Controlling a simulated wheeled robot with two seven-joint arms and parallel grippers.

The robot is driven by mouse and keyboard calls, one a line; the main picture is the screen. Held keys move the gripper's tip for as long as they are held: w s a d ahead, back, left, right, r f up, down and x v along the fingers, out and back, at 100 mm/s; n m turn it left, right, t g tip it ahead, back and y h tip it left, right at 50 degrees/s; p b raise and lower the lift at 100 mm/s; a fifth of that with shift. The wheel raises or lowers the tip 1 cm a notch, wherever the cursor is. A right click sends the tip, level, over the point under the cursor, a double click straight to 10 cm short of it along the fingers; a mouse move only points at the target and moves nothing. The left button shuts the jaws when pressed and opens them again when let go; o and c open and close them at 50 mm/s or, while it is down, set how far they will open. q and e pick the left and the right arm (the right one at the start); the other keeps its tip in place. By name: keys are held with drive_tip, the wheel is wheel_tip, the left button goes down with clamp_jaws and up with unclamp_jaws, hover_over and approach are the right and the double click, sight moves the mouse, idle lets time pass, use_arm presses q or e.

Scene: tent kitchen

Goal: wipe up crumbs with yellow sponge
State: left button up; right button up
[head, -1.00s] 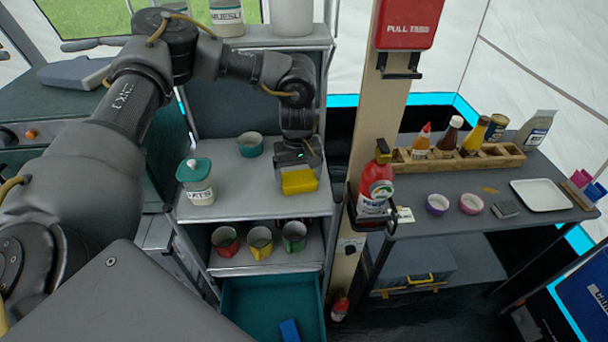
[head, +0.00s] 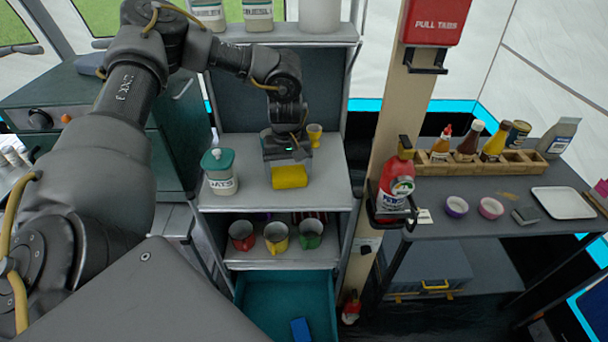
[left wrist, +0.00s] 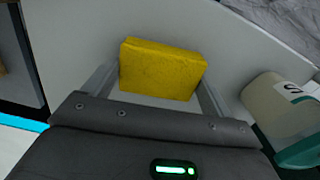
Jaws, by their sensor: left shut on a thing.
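The yellow sponge (head: 290,177) is in my left gripper (head: 287,160), low over or on the grey shelf top (head: 325,190); I cannot tell if it touches. In the left wrist view the sponge (left wrist: 162,68) sits between the two fingers (left wrist: 158,88), with pale shelf surface around it. No crumbs can be made out on the shelf top; the arm and sponge hide part of it. A small yellowish patch (head: 507,196) lies on the right table, too small to identify. My right gripper is not in view.
A teal-lidded oats jar (head: 219,172) stands left of the sponge. A small yellow cup (head: 314,135) stands behind on the right. Red, yellow and green mugs (head: 276,238) sit on the shelf below.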

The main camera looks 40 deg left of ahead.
use_arm(q)
wheel_tip(320, 180, up, 4)
drive_tip(key=shift+s+a+f+p, duration=0.1)
drive_tip(key=shift+p, duration=1.15)
drive_tip(key=shift+r+p, duration=0.65)
drive_tip(key=shift+r, duration=0.1)
drive_tip(key=shift+r+p, duration=1.35)
drive_tip(key=shift+r, duration=0.2)
